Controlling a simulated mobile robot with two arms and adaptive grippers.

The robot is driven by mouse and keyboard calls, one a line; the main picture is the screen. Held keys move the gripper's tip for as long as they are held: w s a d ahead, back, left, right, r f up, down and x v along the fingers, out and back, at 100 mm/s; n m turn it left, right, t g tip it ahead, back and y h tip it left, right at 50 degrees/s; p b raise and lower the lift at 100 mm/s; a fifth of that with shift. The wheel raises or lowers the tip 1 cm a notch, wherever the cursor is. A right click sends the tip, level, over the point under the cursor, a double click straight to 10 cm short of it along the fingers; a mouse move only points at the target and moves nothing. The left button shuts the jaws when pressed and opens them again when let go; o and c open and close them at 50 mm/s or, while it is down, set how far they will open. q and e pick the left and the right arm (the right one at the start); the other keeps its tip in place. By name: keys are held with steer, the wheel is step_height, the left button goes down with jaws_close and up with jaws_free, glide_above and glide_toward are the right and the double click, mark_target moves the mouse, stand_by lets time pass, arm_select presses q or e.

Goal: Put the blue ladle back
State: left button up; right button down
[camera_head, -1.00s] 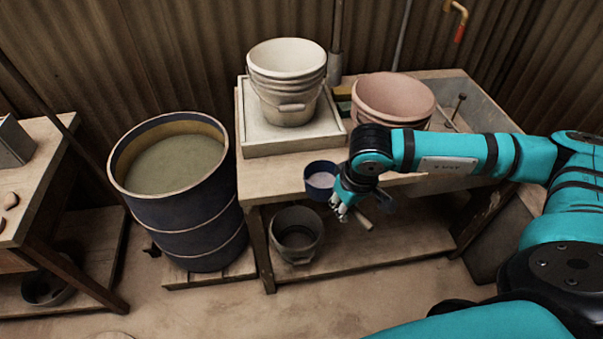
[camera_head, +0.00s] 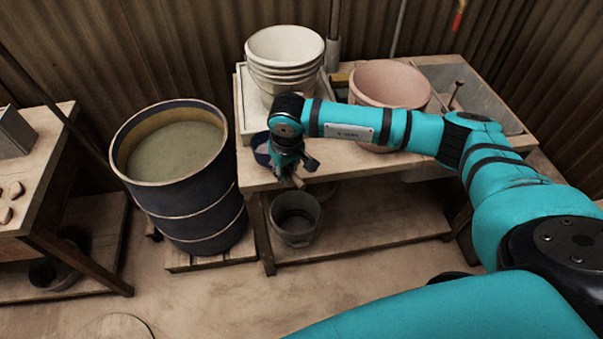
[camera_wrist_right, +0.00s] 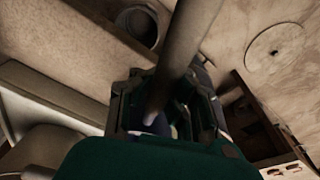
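The blue ladle (camera_head: 262,150) shows its round bowl in the head view, at the front left corner of the wooden table (camera_head: 345,172). My right gripper (camera_head: 291,172) is just right of the bowl, shut on the ladle's handle. The handle end (camera_head: 298,182) pokes out towards the front. In the right wrist view the handle (camera_wrist_right: 183,45) runs between the fingers of my right gripper (camera_wrist_right: 165,108). The bowl is mostly hidden there. I cannot tell whether the bowl touches the table. My left gripper is out of view.
A dark blue barrel (camera_head: 190,205) of greenish liquid stands left of the table. White buckets (camera_head: 285,48) and a pink tub (camera_head: 390,85) stand on the table behind my arm. A grey bucket (camera_head: 295,217) is on the lower shelf. A side table (camera_head: 45,165) is at far left.

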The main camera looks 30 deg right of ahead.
steer(key=shift+w+a, duration=0.2)
steer(key=shift+w, duration=0.2)
steer(key=shift+f+p, duration=0.45)
steer(key=shift+f, duration=1.3)
steer(key=c, duration=1.5)
jaws_free()
steer(key=shift+s, duration=0.1)
steer(key=r, duration=0.4)
steer(key=s+r+b, duration=0.1)
steer(key=r, duration=0.3)
steer(key=s+r, duration=0.1)
steer(key=r, duration=0.2)
steer(key=shift+r+b, duration=0.35)
steer(key=shift+r, duration=0.05)
